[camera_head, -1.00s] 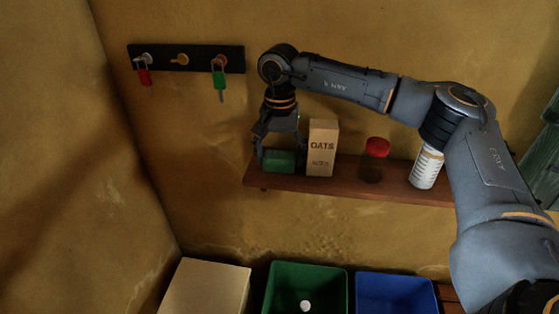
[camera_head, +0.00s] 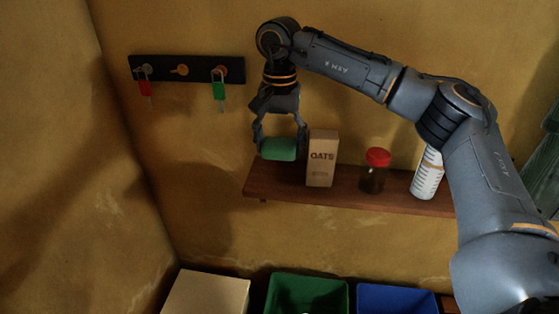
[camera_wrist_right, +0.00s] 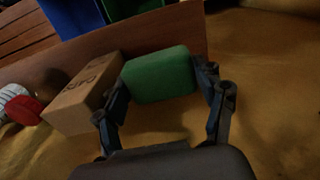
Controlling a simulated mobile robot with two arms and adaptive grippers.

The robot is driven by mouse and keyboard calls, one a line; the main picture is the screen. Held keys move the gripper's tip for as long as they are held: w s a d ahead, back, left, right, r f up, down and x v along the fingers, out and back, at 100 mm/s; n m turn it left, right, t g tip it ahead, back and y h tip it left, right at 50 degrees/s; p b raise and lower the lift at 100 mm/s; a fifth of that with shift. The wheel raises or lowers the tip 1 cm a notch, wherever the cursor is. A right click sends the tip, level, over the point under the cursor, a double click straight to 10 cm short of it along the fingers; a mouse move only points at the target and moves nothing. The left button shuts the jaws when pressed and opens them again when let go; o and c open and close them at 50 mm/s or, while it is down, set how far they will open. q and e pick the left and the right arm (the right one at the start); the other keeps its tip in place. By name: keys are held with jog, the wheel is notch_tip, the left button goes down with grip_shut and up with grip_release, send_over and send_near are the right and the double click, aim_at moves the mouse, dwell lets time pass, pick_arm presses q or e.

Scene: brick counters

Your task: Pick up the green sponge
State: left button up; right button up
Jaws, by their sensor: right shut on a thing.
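The green sponge (camera_head: 279,149) is between the fingers of my right gripper (camera_head: 280,143), above the left end of the wooden shelf (camera_head: 345,193). The gripper points down and is shut on the sponge's two ends. In the right wrist view the sponge (camera_wrist_right: 160,74) spans between both fingers of the right gripper (camera_wrist_right: 162,80), with the shelf (camera_wrist_right: 160,38) behind it. My left gripper is not in either view.
An oats box (camera_head: 322,160) stands on the shelf just right of the sponge. Further right are a red-lidded jar (camera_head: 375,172) and a white bottle (camera_head: 426,178). Below are a green bin (camera_head: 306,290) and a blue bin (camera_head: 398,298). A key rack (camera_head: 187,69) hangs upper left.

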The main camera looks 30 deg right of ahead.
aim_at(280, 142)
notch_tip(280, 142, up, 11)
jog(key=shift+r, duration=0.2)
dwell(0.3)
jog(key=o, duration=0.3)
jog(key=c, duration=0.4)
jog(key=shift+o, duration=0.2)
